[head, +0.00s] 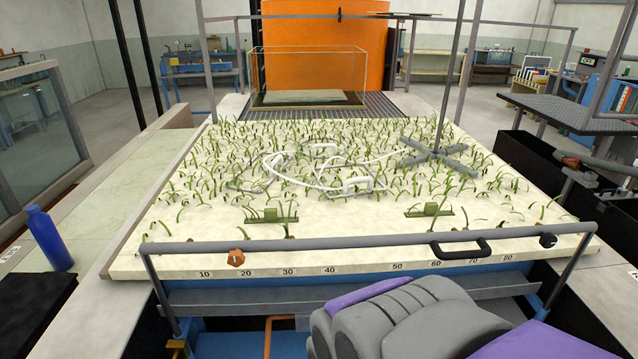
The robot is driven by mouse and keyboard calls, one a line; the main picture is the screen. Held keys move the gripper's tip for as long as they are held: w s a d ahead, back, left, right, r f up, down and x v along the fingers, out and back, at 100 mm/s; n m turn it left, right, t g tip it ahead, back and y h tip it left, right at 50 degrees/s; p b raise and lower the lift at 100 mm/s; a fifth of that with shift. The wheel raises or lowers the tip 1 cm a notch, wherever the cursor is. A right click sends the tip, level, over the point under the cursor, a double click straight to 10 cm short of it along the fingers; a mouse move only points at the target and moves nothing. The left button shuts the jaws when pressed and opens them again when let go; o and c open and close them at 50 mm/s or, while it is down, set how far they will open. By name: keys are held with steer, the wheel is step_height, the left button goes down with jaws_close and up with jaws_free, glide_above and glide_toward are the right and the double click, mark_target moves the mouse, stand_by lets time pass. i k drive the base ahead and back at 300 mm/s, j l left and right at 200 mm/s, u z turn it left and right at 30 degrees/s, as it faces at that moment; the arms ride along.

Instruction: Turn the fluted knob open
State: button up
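A small orange-brown knob (236,257) with a lobed outline sits on the front rail at the left, near the 20 mark. A small dark knob (547,240) sits at the rail's right end. Both are small, so I cannot tell for sure which is the fluted knob, or how far either is turned. Grey and purple parts of my own body fill the bottom right, well apart from both knobs. I do not see my gripper's fingers, and nothing of mine touches either knob.
The grey front rail (350,243) runs across the sand bed's numbered edge. A black handle (461,248) is on it, right of centre. A blue bottle (48,238) stands at the left. Plants and white loops cover the bed. The space before the left rail looks free.

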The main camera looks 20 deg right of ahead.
mark_target(237, 258)
steer(key=i+l+z, duration=0.1)
steer(key=z, duration=1.1)
steer(key=u, duration=1.6)
steer(key=k+l+z, duration=0.2)
steer(key=k, duration=0.25)
steer(key=k+l+z, duration=0.2)
steer(key=k+l, duration=0.15)
steer(key=k, duration=0.15)
